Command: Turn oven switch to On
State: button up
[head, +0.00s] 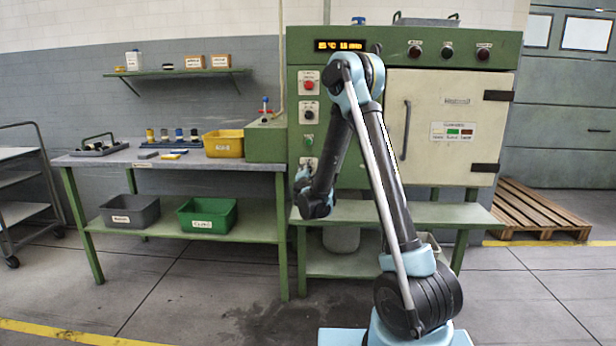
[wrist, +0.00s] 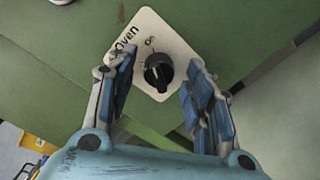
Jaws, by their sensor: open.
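The oven switch (wrist: 158,74) is a round black knob on a white plate (wrist: 178,48) marked "Oven" and "On". The plate is fixed to a green panel and looks tilted in the wrist view. "On" is printed just above the knob. A small pale mark shows on the knob, but I cannot tell exactly which way it points. My gripper (wrist: 159,82) is open, with one blue-padded finger on each side of the knob. I see no contact. In the head view my gripper (head: 303,182) is at the lower part of the oven's control column, largely hiding the switch there.
The oven's pale door (head: 430,130) with a vertical handle is right of my arm. Other controls (head: 309,85) sit higher on the column. A workbench (head: 180,157) with a yellow bin (head: 223,150) stands left. A wooden pallet (head: 540,208) lies right. The floor in front is clear.

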jog(key=s, duration=1.2)
jog(key=s+d+r+m+g+h, duration=0.15)
jog(key=d+m, duration=0.25)
jog(key=d, duration=0.4)
jog(key=s+d+r+m+g+h, duration=0.1)
jog(key=s+d+m+g+h, duration=0.2)
jog(key=d, duration=0.4)
jog(key=s+d+m+g, duration=0.4)
jog(key=s+d+m, duration=0.3)
jog(key=s+d, duration=0.3)
jog(key=s+d+f+m+g, duration=0.2)
jog(key=s+d, duration=0.1)
jog(key=s, duration=0.3)
jog(key=s+d+f+m+g, duration=0.2)
jog(key=s, duration=0.4)
jog(key=s+a+f+m+g+y, duration=0.1)
jog(key=s+f+m+y, duration=0.1)
jog(key=s, duration=0.6)
jog(key=s+a+f+m+g+y, duration=0.2)
jog(key=s+f+m+y, duration=0.1)
jog(key=s, duration=0.5)
jog(key=shift+s+a+f, duration=0.25)
jog(key=shift+a, duration=0.05)
